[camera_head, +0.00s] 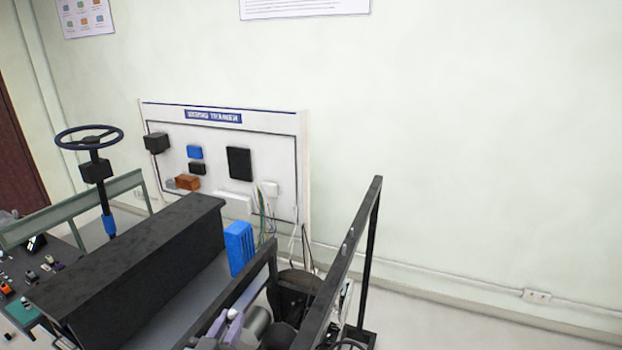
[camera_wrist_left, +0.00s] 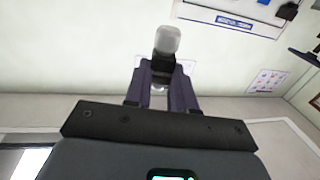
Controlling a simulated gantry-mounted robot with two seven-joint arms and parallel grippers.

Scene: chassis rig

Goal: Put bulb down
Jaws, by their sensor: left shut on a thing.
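My left gripper (camera_head: 227,325) shows at the bottom edge of the head view as small purple fingers, most of it cut off by the frame. In the left wrist view its two dark purple fingers (camera_wrist_left: 163,78) are shut on the bulb (camera_wrist_left: 167,41). The bulb has a pale, frosted glass end that sticks out past the fingertips and a dark lower part between them. Against the wall behind it, no support shows touching the bulb. My right gripper is not in view.
The black-topped block (camera_head: 130,260), blue box (camera_head: 239,248) and dark frame rail (camera_head: 345,265) stand close to the gripper. A steering wheel (camera_head: 90,136) stands at left. The wiring board (camera_head: 302,150) is behind. A bench with small parts (camera_head: 30,275) is at far left.

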